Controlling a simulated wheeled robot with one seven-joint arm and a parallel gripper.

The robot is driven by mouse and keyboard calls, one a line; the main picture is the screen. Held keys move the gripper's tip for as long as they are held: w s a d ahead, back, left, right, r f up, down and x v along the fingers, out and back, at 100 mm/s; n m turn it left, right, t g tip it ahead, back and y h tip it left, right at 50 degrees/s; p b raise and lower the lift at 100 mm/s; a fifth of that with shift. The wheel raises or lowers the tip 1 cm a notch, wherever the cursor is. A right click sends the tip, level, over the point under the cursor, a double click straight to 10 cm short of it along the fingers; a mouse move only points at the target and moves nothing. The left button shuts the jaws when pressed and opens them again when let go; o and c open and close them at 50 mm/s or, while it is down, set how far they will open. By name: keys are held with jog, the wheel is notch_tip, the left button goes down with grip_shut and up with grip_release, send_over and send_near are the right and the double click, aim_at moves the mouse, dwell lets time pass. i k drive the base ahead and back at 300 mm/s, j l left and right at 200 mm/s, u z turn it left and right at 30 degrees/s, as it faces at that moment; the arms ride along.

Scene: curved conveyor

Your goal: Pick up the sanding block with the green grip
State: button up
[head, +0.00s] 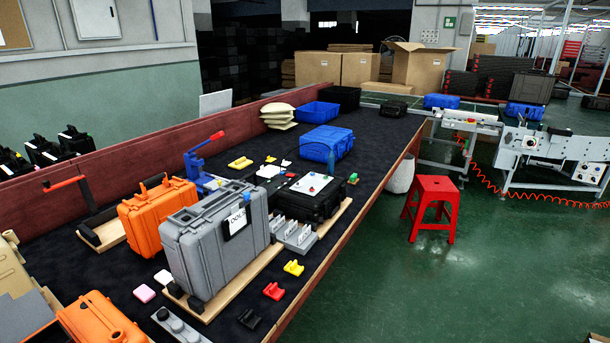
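A small green piece (353,178) lies on the dark worktop near its right edge, just right of the black case (318,205). It is the only small loose green item I can make out on the worktop, and it is too small to tell for sure that it is the sanding block with the green grip. My gripper is not in view.
A grey tool case (215,245) and an orange case (150,213) stand on the near worktop. Yellow (293,268), red (274,291) and black (249,319) pieces lie along the right edge. A blue case (326,143) is farther back. A red stool (433,205) stands on the floor.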

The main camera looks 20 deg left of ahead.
aim_at(353, 180)
jog(key=i+u, duration=0.3)
jog(key=i, duration=0.3)
jog(key=i+u, duration=0.35)
jog(key=i, duration=0.25)
jog(key=l+u, duration=0.1)
jog(key=u, duration=0.95)
jog(key=i+l, duration=0.15)
jog(key=l, duration=0.3)
jog(key=i+l, duration=0.2)
jog(key=l, duration=0.25)
jog(key=i+l+z, duration=0.1)
jog(key=l, duration=0.4)
jog(key=i+l, duration=0.2)
jog(key=l, duration=0.25)
jog(key=i+l, duration=0.2)
jog(key=l, duration=0.25)
jog(key=i+l+z, duration=0.1)
jog(key=l, duration=0.35)
jog(key=i+l, duration=0.45)
jog(key=l, duration=0.4)
jog(key=i+l+z, duration=0.1)
jog(key=i+l, duration=0.3)
jog(key=i, duration=0.2)
